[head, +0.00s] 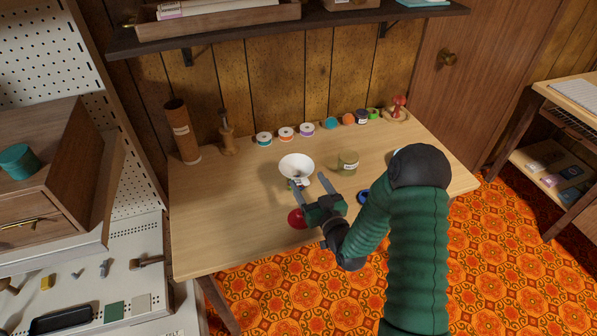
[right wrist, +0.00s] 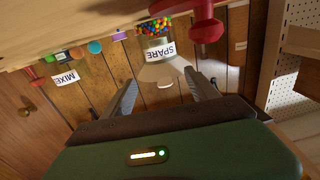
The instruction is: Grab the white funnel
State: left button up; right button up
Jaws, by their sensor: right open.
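The white funnel (head: 297,165) sits mouth-up near the middle of the wooden table, on a small jar. In the upside-down right wrist view the pale funnel (right wrist: 160,73) shows on the jar (right wrist: 160,48), which is labelled SPARE and holds colored beads. My right gripper (head: 310,184) is open, its two fingers pointing toward the funnel from the near side. In the right wrist view the funnel is ahead of the open fingers (right wrist: 160,90), with nothing held between them. My left gripper is not in view.
A red knobbed object (head: 297,218) stands close to the right gripper. A labelled jar (head: 347,162) stands right of the funnel. Spools (head: 286,134) line the table's back, with a brown cylinder (head: 182,131) at back left. The table's left front is clear.

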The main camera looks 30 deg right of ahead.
jog(key=shift+w+d+f, duration=0.1)
jog(key=shift+w+d, duration=0.1)
jog(key=shift+w, duration=0.35)
jog(key=shift+w+a, duration=0.1)
jog(key=shift+a+r, duration=0.2)
jog(key=shift+a, duration=0.3)
jog(key=shift+c, duration=0.5)
jog(key=shift+a, duration=0.15)
jog(key=shift+c, duration=1.1)
jog(key=shift+d+f, duration=0.15)
jog(key=shift+d, duration=0.35)
grip_shut()
jog(key=shift+a, duration=0.3)
